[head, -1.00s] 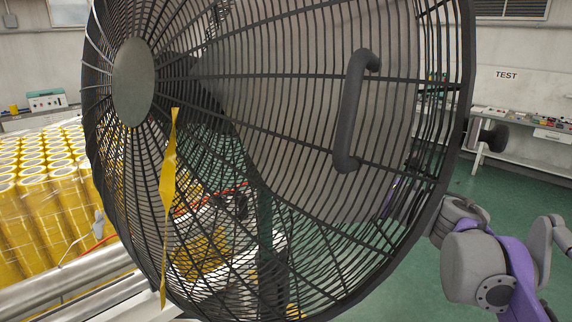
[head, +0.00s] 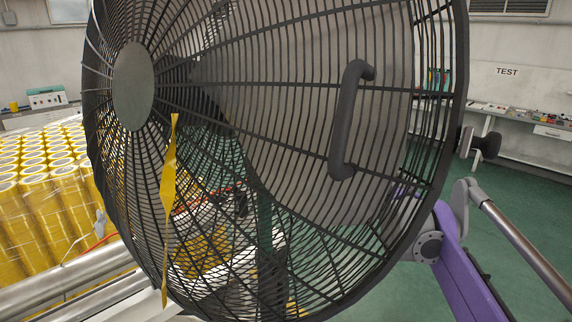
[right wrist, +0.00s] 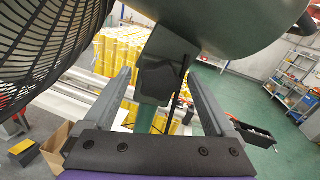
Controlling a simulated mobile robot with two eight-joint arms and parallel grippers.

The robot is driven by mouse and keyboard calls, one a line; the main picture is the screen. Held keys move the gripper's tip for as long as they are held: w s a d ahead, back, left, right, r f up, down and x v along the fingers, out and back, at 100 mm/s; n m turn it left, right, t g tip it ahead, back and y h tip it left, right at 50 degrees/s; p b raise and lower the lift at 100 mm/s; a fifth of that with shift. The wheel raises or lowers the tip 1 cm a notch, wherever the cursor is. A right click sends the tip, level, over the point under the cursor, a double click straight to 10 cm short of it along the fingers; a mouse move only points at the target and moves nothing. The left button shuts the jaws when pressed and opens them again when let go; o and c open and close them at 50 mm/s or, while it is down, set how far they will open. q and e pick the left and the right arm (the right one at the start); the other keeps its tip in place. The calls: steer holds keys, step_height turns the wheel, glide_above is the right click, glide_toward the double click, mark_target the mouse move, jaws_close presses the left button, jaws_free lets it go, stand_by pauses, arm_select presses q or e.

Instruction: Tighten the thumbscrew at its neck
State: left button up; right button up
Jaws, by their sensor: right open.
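A large black fan with a wire cage (head: 300,200) fills the middle of the head view. A dark knob on a short shaft (head: 487,146) sticks out beyond the cage's right edge; I cannot tell whether it is the thumbscrew. In the right wrist view, the cage (right wrist: 40,50) is at left and the grey-green motor housing (right wrist: 235,25) at top. A dark bracket (right wrist: 160,68) at the neck shows between the fingers of my right gripper (right wrist: 159,75), which is open and apparently empty. In the head view, the cage hides that gripper. My left gripper is out of view.
Yellow tape rolls (head: 40,200) and metal rollers (head: 80,270) lie at left. A bench (head: 540,132) stands at back right. Green floor at right is open.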

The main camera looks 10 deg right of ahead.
steer(key=shift+c, duration=0.2)
steer(key=c, duration=1.3)
steer(key=shift+c, duration=0.2)
steer(key=shift+m, duration=0.4)
steer(key=m, duration=1.6)
steer(key=shift+w+d+f+m+b, duration=0.2)
steer(key=shift+f+m+b, duration=0.05)
steer(key=shift+m+b, duration=0.15)
